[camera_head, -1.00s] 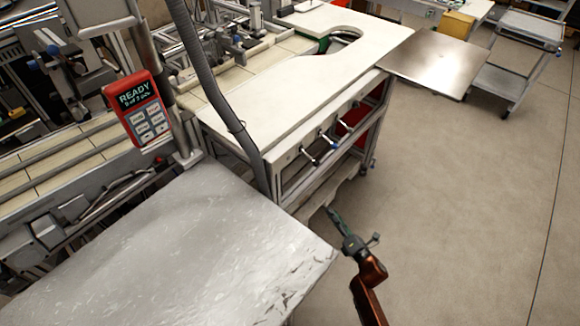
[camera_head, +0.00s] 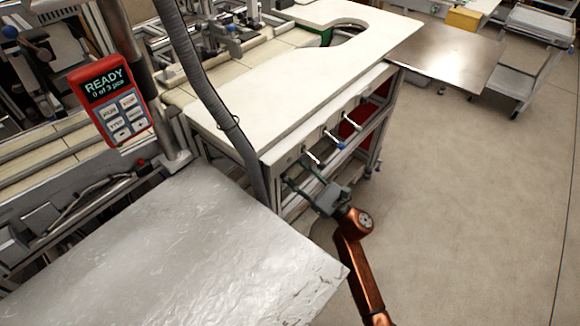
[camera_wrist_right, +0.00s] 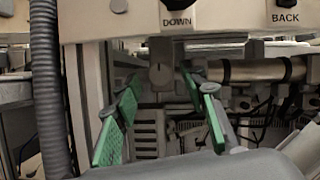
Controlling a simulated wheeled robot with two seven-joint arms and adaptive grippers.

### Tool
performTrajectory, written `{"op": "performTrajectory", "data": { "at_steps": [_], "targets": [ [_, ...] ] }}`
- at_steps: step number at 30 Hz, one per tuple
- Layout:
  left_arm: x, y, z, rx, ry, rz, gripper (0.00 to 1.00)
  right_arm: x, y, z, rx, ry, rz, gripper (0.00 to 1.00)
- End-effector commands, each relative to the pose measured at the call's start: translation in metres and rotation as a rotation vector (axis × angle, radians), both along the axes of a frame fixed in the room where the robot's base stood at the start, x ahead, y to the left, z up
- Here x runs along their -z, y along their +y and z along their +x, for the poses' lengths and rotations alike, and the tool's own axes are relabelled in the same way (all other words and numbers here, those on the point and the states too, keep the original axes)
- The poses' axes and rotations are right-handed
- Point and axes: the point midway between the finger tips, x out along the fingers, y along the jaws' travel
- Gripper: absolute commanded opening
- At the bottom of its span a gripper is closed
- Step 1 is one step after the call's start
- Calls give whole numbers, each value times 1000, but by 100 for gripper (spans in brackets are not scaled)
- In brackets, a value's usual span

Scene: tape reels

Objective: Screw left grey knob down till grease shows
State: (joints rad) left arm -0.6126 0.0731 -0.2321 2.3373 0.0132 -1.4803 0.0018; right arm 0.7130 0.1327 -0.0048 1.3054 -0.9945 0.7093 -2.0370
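My right gripper (camera_head: 301,183) is at the front of the white-topped bench, below its front edge and near the nearest lever. In the right wrist view the right gripper (camera_wrist_right: 160,88) is open, with green-padded fingers spread apart. A small grey knob-like part (camera_wrist_right: 161,75) hangs under the bench edge and appears between the fingertips, with no visible contact. I cannot tell whether it is the left grey knob. No grease is visible. My left gripper is not in view.
The white bench (camera_head: 300,90) has several levers (camera_head: 333,139) along its front. A grey hose (camera_head: 205,90) runs down by its left corner. A red READY pendant (camera_head: 108,100) stands left. A metal-topped table (camera_head: 190,250) is in front. Open floor (camera_head: 460,200) lies right.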

Motion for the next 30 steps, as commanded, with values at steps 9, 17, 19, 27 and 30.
{"op": "performTrajectory", "data": {
  "at_steps": [9,17,19,27,30],
  "targets": [
    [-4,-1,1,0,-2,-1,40,-2,5,4,0,1,0,39],
    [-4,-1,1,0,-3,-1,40,-2,5,4,0,1,0,25],
    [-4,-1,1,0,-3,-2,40,-2,5,4,-1,2,1,20],
    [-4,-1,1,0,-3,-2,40,-2,5,4,-1,2,1,2],
    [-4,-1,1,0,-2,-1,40,-2,5,4,-1,2,1,0]
  ]
}}
